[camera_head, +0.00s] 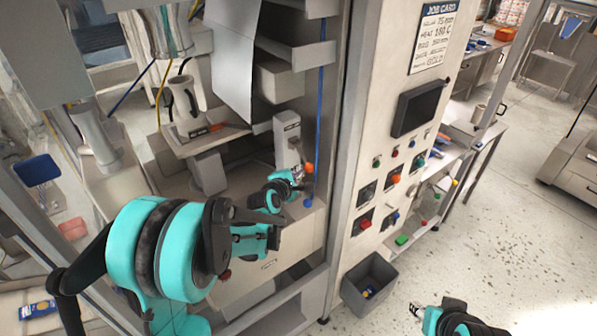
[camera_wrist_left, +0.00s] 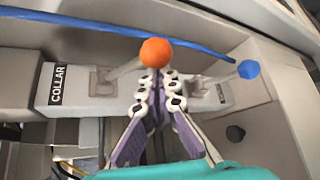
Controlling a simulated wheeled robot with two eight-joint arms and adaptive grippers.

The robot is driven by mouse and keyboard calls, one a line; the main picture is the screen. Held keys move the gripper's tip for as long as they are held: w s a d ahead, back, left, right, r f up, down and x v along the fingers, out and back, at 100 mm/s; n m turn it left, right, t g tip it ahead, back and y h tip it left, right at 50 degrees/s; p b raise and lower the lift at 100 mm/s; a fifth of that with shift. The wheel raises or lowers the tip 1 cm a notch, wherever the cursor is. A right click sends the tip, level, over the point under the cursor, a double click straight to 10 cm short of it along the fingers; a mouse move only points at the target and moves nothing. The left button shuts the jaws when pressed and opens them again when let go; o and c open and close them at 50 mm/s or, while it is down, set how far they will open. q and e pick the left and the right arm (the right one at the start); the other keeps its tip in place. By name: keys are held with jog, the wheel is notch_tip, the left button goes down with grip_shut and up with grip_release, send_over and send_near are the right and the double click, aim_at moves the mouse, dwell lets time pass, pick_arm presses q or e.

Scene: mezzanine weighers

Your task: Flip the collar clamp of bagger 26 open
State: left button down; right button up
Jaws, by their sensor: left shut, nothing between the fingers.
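The collar clamp block (camera_wrist_left: 75,88), labelled COLLAR, runs across the left wrist view; it also shows in the head view (camera_head: 287,140). A short lever rises from its left bracket (camera_wrist_left: 103,82) to an orange ball knob (camera_wrist_left: 155,52), also visible in the head view (camera_head: 309,168). A second lever on the right ends in a blue ball (camera_wrist_left: 248,69). My left gripper (camera_wrist_left: 157,80) is shut and empty, its fingertips just below the orange ball and overlapping the lever in view; contact is unclear. My right gripper (camera_head: 415,309) is at the bottom, away from the clamp; its jaws are too small to read.
A blue hose (camera_wrist_left: 100,25) runs above the clamp. Open floor (camera_head: 510,200) lies to the right.

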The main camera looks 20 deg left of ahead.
aim_at(302, 157)
pick_arm(q)
jog(key=shift+r, duration=0.1)
jog(key=shift+s+d+r+n+g+h+p, duration=0.3)
jog(key=shift+r+n+g+h, duration=0.1)
jog(key=shift+r+n+g, duration=0.2)
jog(key=shift+s+d+r+n+g+h+p, duration=0.15)
jog(key=shift+d+r+n+g+h+p, duration=0.1)
jog(key=shift+r+n+g+h, duration=0.25)
notch_tip(302, 157, up, 4)
jog(key=n+g+h, duration=0.3)
jog(key=shift+d+r, duration=0.1)
jog(key=shift+r, duration=0.05)
jog(key=shift+w+a+r+n+g+h+b, duration=0.1)
jog(key=shift+a+r+n+g+h+b, duration=0.1)
jog(key=shift+r+n+g+h, duration=0.3)
jog(key=shift+w+a+r+n+g+h+b, duration=0.15)
jog(key=shift+r+n+g+h, duration=0.2)
jog(key=shift+r+n, duration=0.2)
jog(key=shift+s+d+r, duration=0.1)
